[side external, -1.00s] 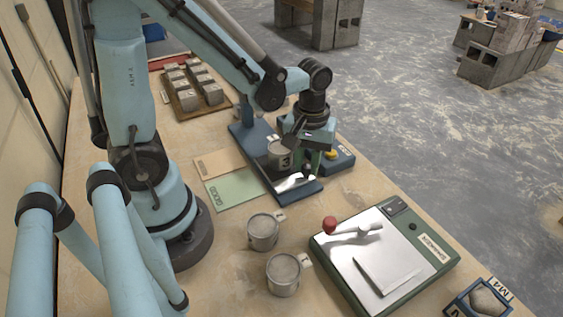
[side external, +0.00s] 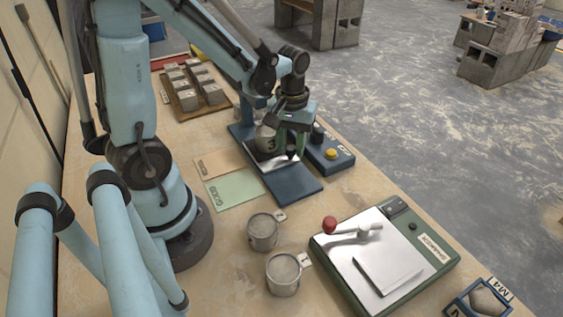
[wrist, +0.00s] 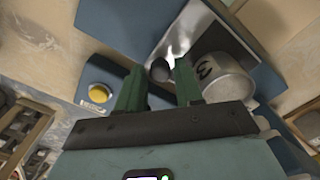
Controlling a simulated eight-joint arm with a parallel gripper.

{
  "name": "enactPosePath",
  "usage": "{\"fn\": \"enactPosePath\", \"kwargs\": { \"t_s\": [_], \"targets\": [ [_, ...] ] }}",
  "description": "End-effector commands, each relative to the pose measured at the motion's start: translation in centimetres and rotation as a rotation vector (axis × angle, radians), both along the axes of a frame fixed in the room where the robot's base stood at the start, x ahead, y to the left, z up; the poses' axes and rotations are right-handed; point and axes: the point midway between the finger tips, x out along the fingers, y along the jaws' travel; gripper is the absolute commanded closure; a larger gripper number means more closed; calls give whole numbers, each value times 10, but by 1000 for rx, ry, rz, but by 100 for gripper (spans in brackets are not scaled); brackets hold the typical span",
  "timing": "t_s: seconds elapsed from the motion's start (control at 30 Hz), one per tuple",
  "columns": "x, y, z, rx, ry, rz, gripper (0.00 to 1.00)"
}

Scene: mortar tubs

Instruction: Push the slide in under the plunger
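The slide is a shiny metal plate (side external: 257,158) on the blue base (side external: 293,187); its shiny surface also shows in the wrist view (wrist: 188,28). A grey tub marked 3 (side external: 265,139) stands upright on it, also seen in the wrist view (wrist: 222,75). My gripper (side external: 291,152) is low over the slide, beside the tub. In the wrist view its green fingers (wrist: 160,75) are apart, with a dark round knob (wrist: 160,70) between their tips and narrow gaps visible. The plunger is hidden behind my arm and the tub.
A blue control box with a yellow button (side external: 331,154) stands close right of the base. Two tubs (side external: 263,231) (side external: 283,274) and a green-framed board (side external: 385,255) are nearer the camera. A tray of blocks (side external: 195,88) is at the back left.

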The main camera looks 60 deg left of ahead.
Motion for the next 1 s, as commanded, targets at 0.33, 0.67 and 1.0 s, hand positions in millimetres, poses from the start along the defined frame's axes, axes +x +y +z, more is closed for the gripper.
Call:
{"fn": "enactPosePath", "kwargs": {
  "t_s": [0.33,0.67,1.0],
  "targets": [
    [0,0,12,-1,1,0,64],
    [-1,0,57,-1,1,0,64],
    [0,0,103,0,0,0,64]
  ]
}}
